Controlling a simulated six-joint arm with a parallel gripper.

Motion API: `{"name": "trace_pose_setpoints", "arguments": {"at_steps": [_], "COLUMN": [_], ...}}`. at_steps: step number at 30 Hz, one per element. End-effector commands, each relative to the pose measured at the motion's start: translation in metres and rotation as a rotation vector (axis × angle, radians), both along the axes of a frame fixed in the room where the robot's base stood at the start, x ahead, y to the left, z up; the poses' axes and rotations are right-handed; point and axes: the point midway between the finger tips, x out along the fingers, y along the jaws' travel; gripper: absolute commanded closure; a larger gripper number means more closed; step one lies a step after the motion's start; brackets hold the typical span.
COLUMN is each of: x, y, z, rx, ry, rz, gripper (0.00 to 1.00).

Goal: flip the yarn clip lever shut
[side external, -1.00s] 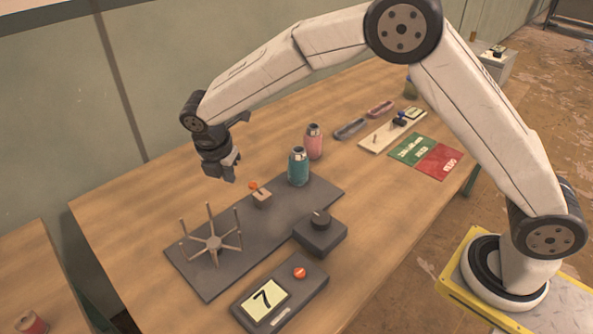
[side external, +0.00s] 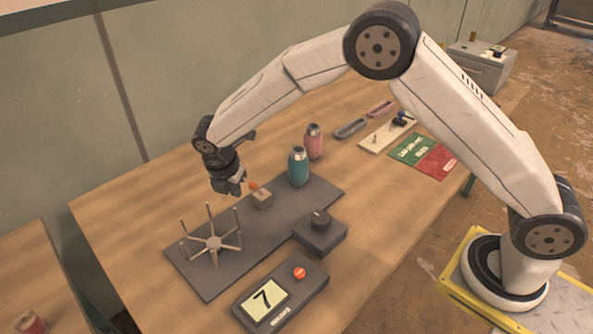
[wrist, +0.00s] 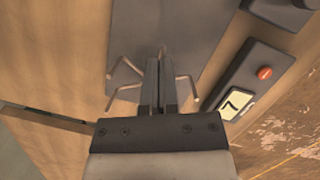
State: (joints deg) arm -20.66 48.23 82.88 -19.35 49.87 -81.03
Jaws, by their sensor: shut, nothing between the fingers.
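The yarn clip (side external: 262,201) is a small tan block on the dark grey plate (side external: 310,197). Its lever has an orange tip (side external: 253,185), which shows up and to the left of the block, beside my gripper (side external: 232,192). My gripper is shut and empty, pointing down just left of the lever tip. I cannot tell whether it touches the lever. In the wrist view my shut fingers (wrist: 164,58) point over the grey plate (wrist: 175,25). The clip is not discernible there and may be hidden behind the fingers.
A tan skein winder with upright pegs (side external: 213,243) stands on the plate, left of the clip. A teal bottle (side external: 298,168) and a pink bottle (side external: 313,143) stand behind right. A dark knob box (side external: 320,233) and a counter with an orange button (side external: 280,293) sit in front.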

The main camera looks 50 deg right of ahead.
Motion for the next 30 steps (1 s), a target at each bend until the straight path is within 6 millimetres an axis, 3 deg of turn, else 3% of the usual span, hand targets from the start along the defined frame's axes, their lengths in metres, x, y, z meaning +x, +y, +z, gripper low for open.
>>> {"name": "trace_pose_setpoints", "arguments": {"at_steps": [8, 18, 30], "x": [0.004, 0.019, 0.021], "y": [-0.011, -0.043, -0.047], "z": [-0.043, -0.042, -0.041], "rx": [-0.001, 0.000, 0.000], "ry": [0.002, 0.000, 0.000], "rz": [-0.002, -0.002, 0.000], "gripper": [1.00, 1.00, 1.00]}}
